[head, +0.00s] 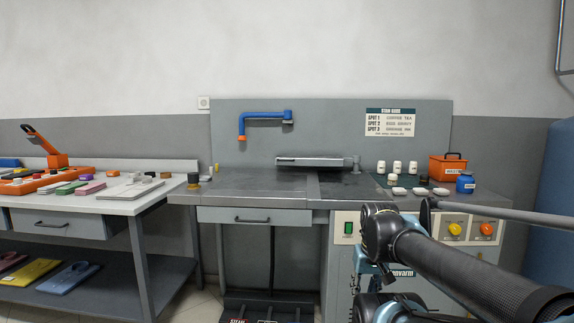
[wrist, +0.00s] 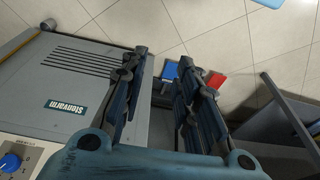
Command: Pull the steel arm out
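The steel arm (head: 315,161) is a flat grey metal bar lying level above the back of the steel worktop (head: 260,187). Its right end meets a short post (head: 356,164) near the back panel. My gripper (wrist: 162,58) shows in the wrist view with two dark fingers apart and nothing between them. It points down beside the grey machine cabinet (wrist: 80,75), over the floor, away from the steel arm. The steel arm is not in the wrist view. In the head view my arm is at the lower right, and I cannot make out the fingers there.
A blue pipe with an orange tip (head: 264,115) hangs on the back panel. White bottles (head: 397,167), an orange box (head: 447,168) and a blue jar (head: 465,183) stand on the right. Pedals (wrist: 190,78) lie on the floor. The worktop before the steel arm is clear.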

